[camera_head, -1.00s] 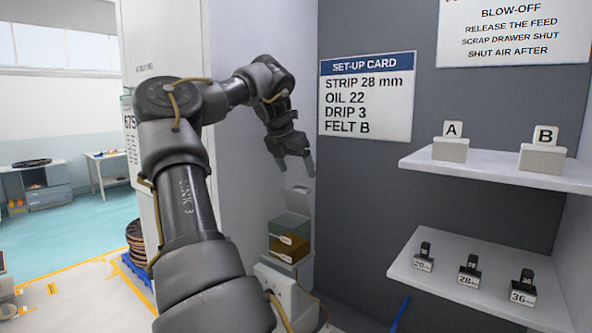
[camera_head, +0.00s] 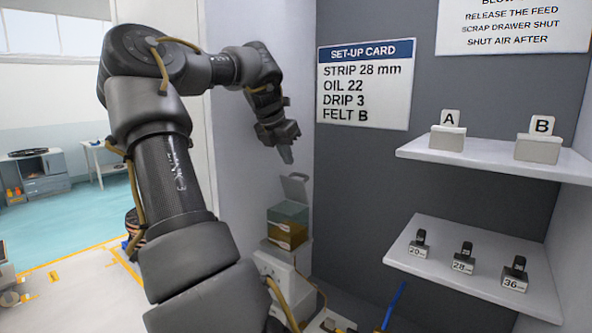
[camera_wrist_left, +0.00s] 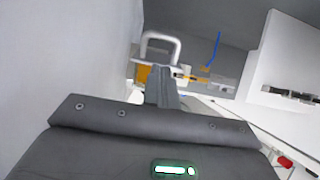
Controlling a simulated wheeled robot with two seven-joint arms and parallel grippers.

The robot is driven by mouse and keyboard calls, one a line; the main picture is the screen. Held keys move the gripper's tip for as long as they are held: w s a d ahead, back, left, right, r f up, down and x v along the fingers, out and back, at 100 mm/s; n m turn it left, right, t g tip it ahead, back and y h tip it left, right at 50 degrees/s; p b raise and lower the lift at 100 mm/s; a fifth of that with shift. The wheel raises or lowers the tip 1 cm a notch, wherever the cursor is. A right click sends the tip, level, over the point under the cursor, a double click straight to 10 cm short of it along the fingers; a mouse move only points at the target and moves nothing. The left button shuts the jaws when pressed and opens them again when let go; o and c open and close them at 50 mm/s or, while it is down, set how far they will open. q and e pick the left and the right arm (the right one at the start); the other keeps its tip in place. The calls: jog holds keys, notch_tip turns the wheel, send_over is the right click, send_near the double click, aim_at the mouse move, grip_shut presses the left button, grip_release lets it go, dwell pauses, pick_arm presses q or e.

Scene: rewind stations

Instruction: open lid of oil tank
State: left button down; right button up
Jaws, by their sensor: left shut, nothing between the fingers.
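The oil tank (camera_head: 287,232) is a small box with see-through sides and amber oil inside, on a pale block by the light side wall. Its grey lid (camera_head: 295,187) stands up, tilted open, at the tank's back edge. My left gripper (camera_head: 286,155) is above the lid, apart from it, pointing down with its fingers shut and empty. The shut fingers (camera_wrist_left: 160,88) also show in the left wrist view, with no lid between them. My right gripper is in neither view.
A set-up card (camera_head: 366,84) hangs on the dark back wall. At right, an upper shelf (camera_head: 480,160) holds blocks A and B, and a lower shelf (camera_head: 460,285) holds small numbered pieces. The space between tank and shelves is clear.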

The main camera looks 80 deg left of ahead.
pick_arm(q)
send_over(296, 194)
jog(key=shift+w+a+f+p, duration=0.15)
jog(key=shift+a+f, duration=0.1)
jog(key=shift+f, duration=0.85)
jog(key=shift+s+a+f+p, duration=0.1)
jog(key=shift+a+f+p, duration=0.1)
jog(key=shift+f, duration=0.85)
jog(key=shift+w, duration=0.1)
